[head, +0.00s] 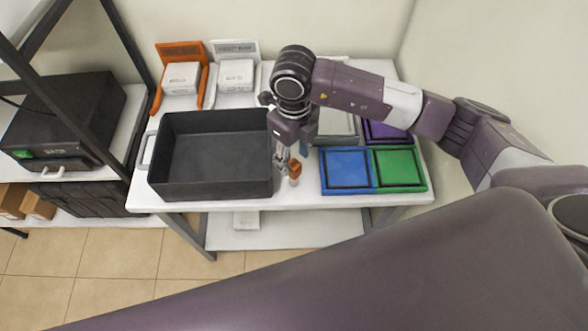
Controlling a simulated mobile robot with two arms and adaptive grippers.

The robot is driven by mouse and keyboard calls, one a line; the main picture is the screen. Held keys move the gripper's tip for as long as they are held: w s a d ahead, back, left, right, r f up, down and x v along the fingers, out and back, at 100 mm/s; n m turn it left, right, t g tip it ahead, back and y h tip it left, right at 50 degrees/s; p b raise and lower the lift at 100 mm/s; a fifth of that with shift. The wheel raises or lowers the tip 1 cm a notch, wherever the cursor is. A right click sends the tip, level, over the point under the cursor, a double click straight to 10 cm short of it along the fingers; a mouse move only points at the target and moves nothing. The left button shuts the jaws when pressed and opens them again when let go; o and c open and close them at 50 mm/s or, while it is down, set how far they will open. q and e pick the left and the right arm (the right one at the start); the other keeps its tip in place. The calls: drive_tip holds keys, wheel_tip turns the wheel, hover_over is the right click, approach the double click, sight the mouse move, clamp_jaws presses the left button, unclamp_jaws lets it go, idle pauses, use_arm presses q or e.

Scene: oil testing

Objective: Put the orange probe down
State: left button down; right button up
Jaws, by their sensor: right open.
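The orange probe (295,169) is a small orange piece at the white table (300,194), between the black bin and the blue tray. My right gripper (284,165) points down right beside it, close to its left side, and its jaws are open. I cannot tell whether the probe touches the fingers or stands on the table by itself. My left gripper does not show.
A black bin (160,188) stands left of the gripper. Blue (345,188), green (402,183) and purple (385,139) trays lie to the right. An orange holder (180,50) and a white one (236,48) stand at the back.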

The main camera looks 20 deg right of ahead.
sight(295, 164)
wheel_tip(295, 164, down, 4)
drive_tip(key=shift+s+r+p, duration=0.1)
drive_tip(key=shift+r+p, duration=0.15)
drive_tip(key=shift+p, duration=0.55)
drive_tip(key=shift+f, duration=0.4)
clamp_jaws()
